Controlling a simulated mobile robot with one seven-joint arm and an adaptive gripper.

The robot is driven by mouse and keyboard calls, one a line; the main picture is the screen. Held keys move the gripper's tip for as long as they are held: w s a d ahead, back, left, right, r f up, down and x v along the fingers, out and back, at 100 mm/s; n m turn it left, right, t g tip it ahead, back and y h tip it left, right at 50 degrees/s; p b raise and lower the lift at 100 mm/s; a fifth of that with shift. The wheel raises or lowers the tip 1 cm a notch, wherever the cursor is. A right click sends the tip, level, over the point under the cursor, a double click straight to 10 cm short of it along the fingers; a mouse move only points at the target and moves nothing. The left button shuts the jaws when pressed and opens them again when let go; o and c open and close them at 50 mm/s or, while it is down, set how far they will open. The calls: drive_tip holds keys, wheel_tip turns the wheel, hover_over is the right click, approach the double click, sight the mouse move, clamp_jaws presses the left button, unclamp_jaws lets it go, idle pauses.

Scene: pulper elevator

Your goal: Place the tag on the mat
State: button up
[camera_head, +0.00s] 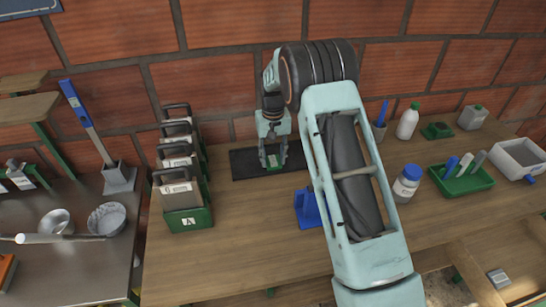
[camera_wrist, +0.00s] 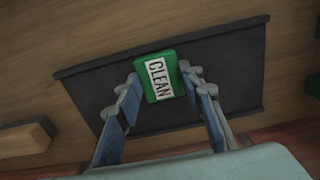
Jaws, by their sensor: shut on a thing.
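The tag (camera_wrist: 158,78) is a small green block with a white "CLEAN" label. My gripper (camera_wrist: 160,84) is shut on it, with one finger at each side of the tag in the wrist view. The dark mat (camera_wrist: 252,62) lies flat on the wooden table under the tag. In the head view the mat (camera_head: 244,164) is against the brick wall, and my gripper (camera_head: 273,160) is over its middle with the tag (camera_head: 274,164) between the fingers. I cannot tell whether the tag touches the mat. My arm hides the mat's right part in the head view.
A green box (camera_head: 188,219) with upright cards stands left of the mat. A blue object (camera_head: 308,209) is in front of it. Right of my arm are a white bottle (camera_head: 407,122), a jar (camera_head: 407,184) and a green tray (camera_head: 462,180). The table's front left is clear.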

sight(273, 161)
drive_tip(key=shift+f, duration=0.1)
drive_tip(key=shift+f, duration=0.15)
drive_tip(key=o, duration=1)
drive_tip(key=shift+o, duration=0.2)
wheel_tip(273, 161, up, 12)
drive_tip(key=b, duration=0.1)
drive_tip(key=shift+r, duration=0.25)
